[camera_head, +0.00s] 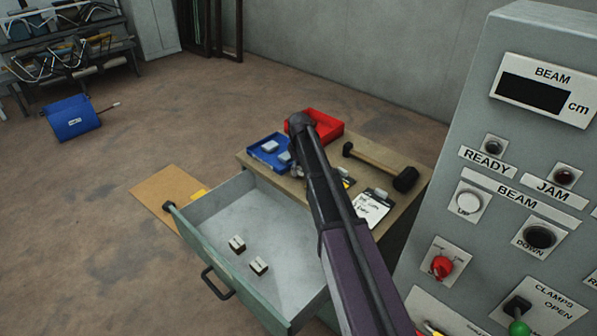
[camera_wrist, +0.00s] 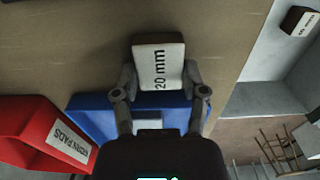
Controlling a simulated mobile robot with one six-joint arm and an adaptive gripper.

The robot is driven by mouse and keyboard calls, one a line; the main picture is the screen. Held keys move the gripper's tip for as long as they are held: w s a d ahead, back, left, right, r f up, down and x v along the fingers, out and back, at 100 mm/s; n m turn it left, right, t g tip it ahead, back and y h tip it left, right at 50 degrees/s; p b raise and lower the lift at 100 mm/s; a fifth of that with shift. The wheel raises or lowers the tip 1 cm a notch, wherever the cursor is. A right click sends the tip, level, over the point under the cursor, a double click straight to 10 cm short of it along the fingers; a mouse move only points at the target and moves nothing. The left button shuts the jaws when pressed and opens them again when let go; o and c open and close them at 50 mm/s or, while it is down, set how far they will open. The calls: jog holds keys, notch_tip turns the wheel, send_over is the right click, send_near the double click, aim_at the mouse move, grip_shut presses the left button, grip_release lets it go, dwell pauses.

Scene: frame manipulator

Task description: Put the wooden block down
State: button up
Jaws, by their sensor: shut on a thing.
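The wooden block (camera_wrist: 158,66) is small, with a white face marked "20 mm" and a brown edge, in the wrist view. My gripper (camera_wrist: 160,84) is shut on it, one finger at each side. The block is over the tan tabletop (camera_wrist: 90,50), beside the blue bin (camera_wrist: 90,108); I cannot tell whether it touches the top. In the head view my arm hides most of the gripper, which is by the blue bin (camera_head: 262,158). Two similar blocks (camera_head: 237,243) (camera_head: 258,265) lie in the open drawer (camera_head: 215,205).
A red bin (camera_head: 332,128), labelled in the wrist view (camera_wrist: 40,135), stands beside the blue one. A mallet (camera_head: 375,160) and a written card (camera_head: 372,207) lie on the table's right. A grey control panel (camera_head: 480,100) rises at the right. The drawer juts out in front.

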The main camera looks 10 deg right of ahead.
aim_at(299, 170)
jog(key=shift+f, duration=0.15)
jog(key=o, duration=1.1)
jog(key=shift+o, duration=0.2)
jog(key=shift+r, duration=0.25)
notch_tip(299, 170, up, 12)
jog(key=p, duration=1.2)
jog(key=s+m, duration=0.7)
jog(key=s, duration=2.2)
jog(key=shift+s, duration=0.25)
jog(key=shift+d, duration=0.1)
